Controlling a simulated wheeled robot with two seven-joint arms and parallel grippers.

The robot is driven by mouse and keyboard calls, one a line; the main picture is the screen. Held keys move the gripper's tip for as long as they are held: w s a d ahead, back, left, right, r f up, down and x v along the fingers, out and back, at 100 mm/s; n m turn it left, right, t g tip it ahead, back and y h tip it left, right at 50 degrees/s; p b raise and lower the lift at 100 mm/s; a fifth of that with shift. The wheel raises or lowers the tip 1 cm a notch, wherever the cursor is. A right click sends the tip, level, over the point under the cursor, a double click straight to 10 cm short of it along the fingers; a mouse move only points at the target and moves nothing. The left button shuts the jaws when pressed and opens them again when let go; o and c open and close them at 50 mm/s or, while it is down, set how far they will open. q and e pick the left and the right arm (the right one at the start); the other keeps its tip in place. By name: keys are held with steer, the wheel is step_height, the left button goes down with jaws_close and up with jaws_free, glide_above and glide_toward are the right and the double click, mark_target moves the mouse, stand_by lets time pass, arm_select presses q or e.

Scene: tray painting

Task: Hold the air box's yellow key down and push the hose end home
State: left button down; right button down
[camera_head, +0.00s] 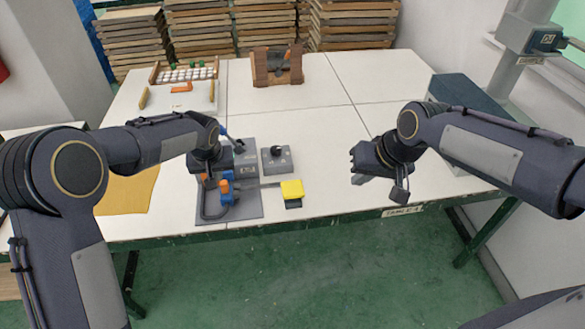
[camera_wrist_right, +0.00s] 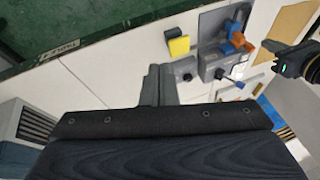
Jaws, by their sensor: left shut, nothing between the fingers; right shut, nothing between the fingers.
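The grey air box (camera_head: 240,170) stands on a dark grey plate (camera_head: 245,211) near the table's front edge, with orange and blue fittings (camera_head: 226,187) and a dark hose (camera_head: 203,208). A yellow block on a dark base (camera_head: 292,188), apparently the yellow key, lies just right of the plate; it also shows in the right wrist view (camera_wrist_right: 179,46). My left gripper (camera_head: 207,176) is shut and empty at the box's left side, its tips partly hidden among the fittings. My right gripper (camera_head: 360,178) is shut and empty above the table, right of the yellow block. The hose end is not clear.
A small grey box with a knob (camera_head: 277,159) stands behind the yellow block. A yellow sheet (camera_head: 128,192) lies at the left. A brown wooden holder (camera_head: 277,66) and a white tray (camera_head: 190,98) stand further back.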

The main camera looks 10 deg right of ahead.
steer(key=w+a+f+h, duration=0.1)
steer(key=w+a+f, duration=0.25)
steer(key=w, duration=0.25)
steer(key=w+a+f, duration=0.2)
steer(key=w+f, duration=0.2)
steer(key=w, duration=0.3)
steer(key=n+h, duration=0.2)
glide_above(293, 190)
steer(key=shift+g, duration=0.4)
step_height(293, 190, down, 9)
steer(key=shift+w+r, duration=0.1)
steer(key=shift+r, duration=0.05)
arm_select(q)
steer(key=shift+f, duration=0.15)
